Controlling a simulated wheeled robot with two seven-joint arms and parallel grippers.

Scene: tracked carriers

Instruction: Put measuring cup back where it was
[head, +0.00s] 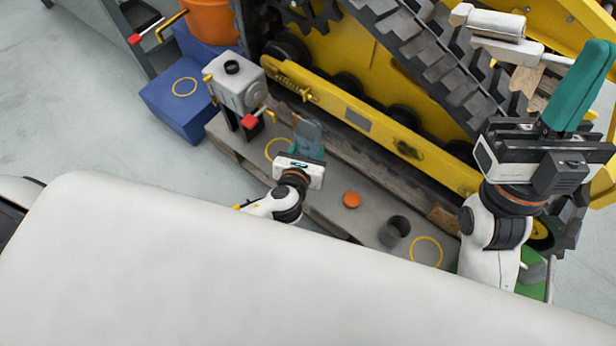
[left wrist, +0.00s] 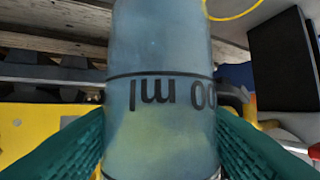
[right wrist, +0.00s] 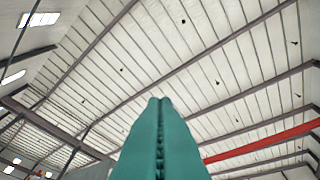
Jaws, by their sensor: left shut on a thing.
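The measuring cup (head: 309,132) is translucent blue-grey. It stands in my left gripper (head: 303,157) over the grey board beside the tracked machine, close to a yellow ring mark (head: 270,151). In the left wrist view the cup (left wrist: 160,60) fills the middle, with upside-down "ml" print and a dark handle at its right. The teal fingers of my left gripper (left wrist: 160,150) press on both its sides. I cannot tell whether its base touches the board. My right gripper (head: 590,60) is raised at the right and points up; its teal fingers (right wrist: 160,110) meet, with nothing between them.
The grey board (head: 325,185) also carries a grey tank with a red-handled tap (head: 238,88), an orange disc (head: 351,200), a dark cylinder (head: 394,231) and another yellow ring (head: 426,262). A blue box (head: 165,100) stands left. The yellow tracked machine (head: 385,125) borders the back.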

